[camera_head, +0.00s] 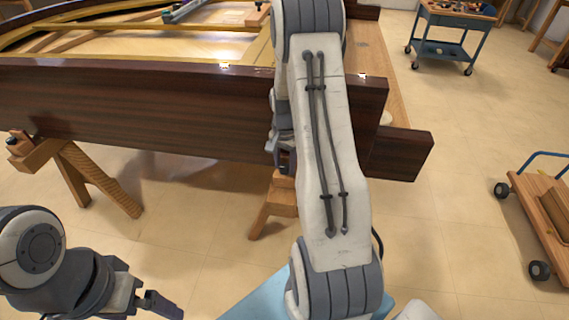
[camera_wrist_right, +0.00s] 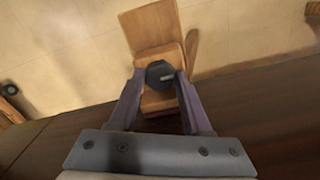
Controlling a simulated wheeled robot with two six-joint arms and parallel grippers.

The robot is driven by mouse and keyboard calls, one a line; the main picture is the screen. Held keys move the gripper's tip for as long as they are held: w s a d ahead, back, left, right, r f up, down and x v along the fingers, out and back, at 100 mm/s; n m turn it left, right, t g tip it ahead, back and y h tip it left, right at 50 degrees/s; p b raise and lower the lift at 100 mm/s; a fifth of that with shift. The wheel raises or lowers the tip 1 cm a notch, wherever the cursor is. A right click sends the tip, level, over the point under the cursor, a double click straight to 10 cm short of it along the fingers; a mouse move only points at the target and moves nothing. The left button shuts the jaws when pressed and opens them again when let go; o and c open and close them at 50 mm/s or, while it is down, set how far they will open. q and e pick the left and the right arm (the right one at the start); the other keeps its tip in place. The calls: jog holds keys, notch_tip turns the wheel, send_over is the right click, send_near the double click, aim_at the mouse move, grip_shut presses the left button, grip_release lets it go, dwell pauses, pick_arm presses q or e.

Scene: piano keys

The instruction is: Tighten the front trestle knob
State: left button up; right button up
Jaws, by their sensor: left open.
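In the right wrist view a dark, many-sided knob (camera_wrist_right: 159,74) with a pale pin sits on a wooden trestle (camera_wrist_right: 152,28). The two fingers of my right gripper (camera_wrist_right: 160,76) stand on either side of the knob, very close to its edges. I cannot tell whether they press on it. In the head view the near trestle (camera_head: 272,208) shows below the piano's side; its knob is hidden there behind my right arm. My left gripper (camera_head: 158,303) is open and empty at the lower left, well away from the trestle.
The dark wooden piano side (camera_head: 130,108) crosses the head view just above the trestles. Another trestle (camera_head: 85,178) with a dark knob (camera_head: 12,141) stands at the left. A wooden dolly (camera_head: 545,215) and a blue cart (camera_head: 450,35) stand at the right. Open floor lies between.

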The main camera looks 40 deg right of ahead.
aim_at(285, 167)
jog(key=o, duration=0.3)
notch_tip(285, 167, up, 10)
jog(key=p, duration=0.1)
jog(key=shift+r+p, duration=0.25)
jog(key=shift+p, duration=0.05)
dwell(0.5)
jog(key=s+a+r+n, duration=0.1)
jog(key=a+r+n, duration=0.15)
jog(key=a, duration=0.55)
jog(key=s+a+r+n, duration=0.2)
jog(key=a+n, duration=0.2)
jog(key=a, duration=0.4)
jog(key=s+a+r+n, duration=0.15)
jog(key=a+n, duration=0.25)
jog(key=a, duration=0.4)
jog(key=s+a+r+n+y, duration=0.1)
jog(key=s+a+n, duration=0.5)
jog(key=s, duration=0.3)
jog(key=s+a+r+n, duration=0.1)
jog(key=s+a+n, duration=0.45)
jog(key=s, duration=0.35)
notch_tip(285, 167, up, 14)
jog(key=p, duration=1.4)
jog(key=shift+w+m, duration=0.15)
jog(key=shift+m, duration=0.25)
